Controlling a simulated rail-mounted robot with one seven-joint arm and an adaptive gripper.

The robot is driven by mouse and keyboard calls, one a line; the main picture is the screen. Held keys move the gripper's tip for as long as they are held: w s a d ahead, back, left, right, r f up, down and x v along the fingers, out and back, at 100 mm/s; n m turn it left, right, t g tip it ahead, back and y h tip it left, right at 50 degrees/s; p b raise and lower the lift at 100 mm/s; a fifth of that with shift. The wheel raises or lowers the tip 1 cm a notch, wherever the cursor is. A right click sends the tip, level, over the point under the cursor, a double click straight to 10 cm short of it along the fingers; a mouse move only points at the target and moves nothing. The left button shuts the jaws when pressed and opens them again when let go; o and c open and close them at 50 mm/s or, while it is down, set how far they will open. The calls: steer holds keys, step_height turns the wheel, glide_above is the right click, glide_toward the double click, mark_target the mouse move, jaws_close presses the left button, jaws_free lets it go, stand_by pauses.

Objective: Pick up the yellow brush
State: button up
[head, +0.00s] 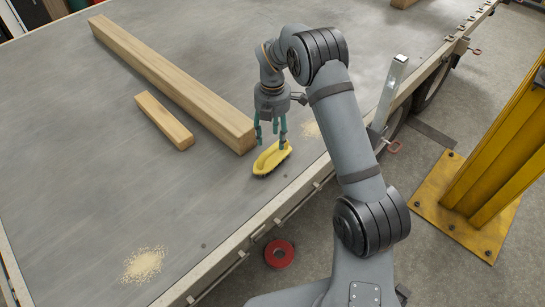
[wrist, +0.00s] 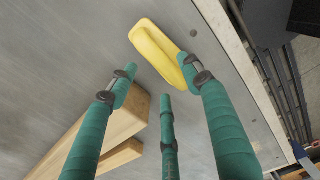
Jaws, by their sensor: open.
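The yellow brush (head: 271,158) lies on the grey trailer bed near its right edge, with dark bristles on its underside. My gripper (head: 271,140) is open with its teal fingers pointing down, just above and behind the brush in the head view. In the wrist view the brush (wrist: 158,50) shows beyond the fingertips, close to the right finger. Nothing is between the fingers of my gripper (wrist: 160,90). I cannot tell whether a finger touches the brush.
A long wooden beam (head: 170,80) ends close to the left of my gripper, with a short wood block (head: 164,120) beside it. Sawdust (head: 143,265) lies at the front. An upright metal post (head: 390,95) stands at the bed's right edge. A red ring (head: 279,254) lies on the floor.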

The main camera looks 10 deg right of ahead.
mark_target(272, 146)
steer(key=shift+w+d+f, duration=0.1)
steer(key=shift+f, duration=0.15)
steer(key=f, duration=0.3)
steer(key=shift+s+a+f, duration=0.2)
steer(key=shift+s, duration=0.2)
steer(key=shift+w+f+p, duration=0.1)
steer(key=shift+f+p, duration=0.2)
steer(key=shift+f, duration=0.3)
steer(key=c, duration=0.3)
jaws_close()
